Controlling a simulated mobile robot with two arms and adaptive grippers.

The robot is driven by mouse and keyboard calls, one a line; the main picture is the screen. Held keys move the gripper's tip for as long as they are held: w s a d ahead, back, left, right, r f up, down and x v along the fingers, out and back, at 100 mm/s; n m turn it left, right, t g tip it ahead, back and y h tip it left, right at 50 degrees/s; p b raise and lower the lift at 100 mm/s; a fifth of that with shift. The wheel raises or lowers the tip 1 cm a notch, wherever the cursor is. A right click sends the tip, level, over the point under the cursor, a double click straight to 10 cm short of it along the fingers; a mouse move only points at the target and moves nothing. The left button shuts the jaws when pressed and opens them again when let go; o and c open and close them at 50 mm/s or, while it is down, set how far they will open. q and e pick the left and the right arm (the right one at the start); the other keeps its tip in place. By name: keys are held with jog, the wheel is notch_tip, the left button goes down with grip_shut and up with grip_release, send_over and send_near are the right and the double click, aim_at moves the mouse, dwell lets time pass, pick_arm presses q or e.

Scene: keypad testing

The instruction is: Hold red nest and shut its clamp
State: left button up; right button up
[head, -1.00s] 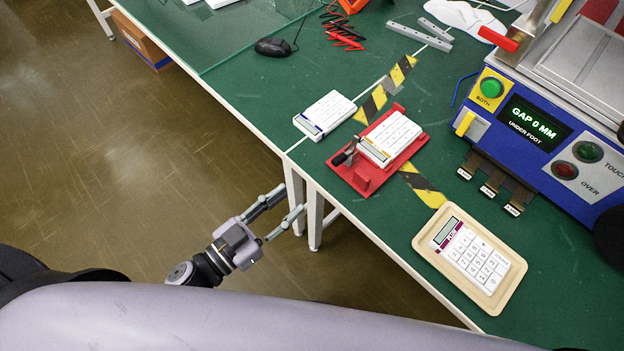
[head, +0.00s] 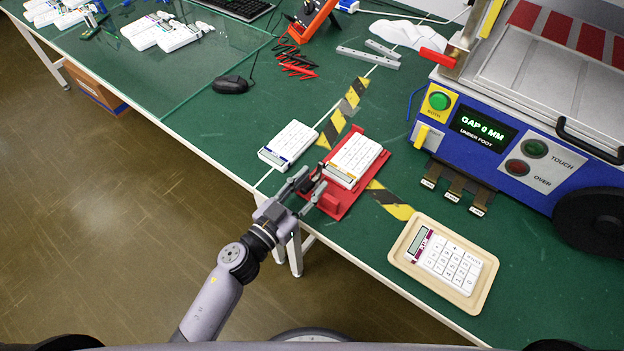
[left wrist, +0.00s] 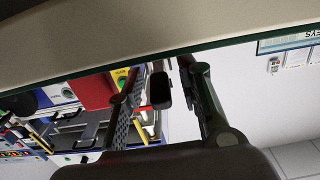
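My right gripper is not in view.
A second white calculator (head: 289,145) lies just left of the nest. A beige tray (head: 402,247) with another calculator is at the right front. The blue test machine (head: 470,150) stands at the right. A black mouse (head: 230,84) lies behind.

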pick_arm(q)
jog(key=shift+w+d, duration=0.35)
jog(key=shift+w, duration=0.1)
jog(key=shift+c, duration=0.4)
grip_shut()
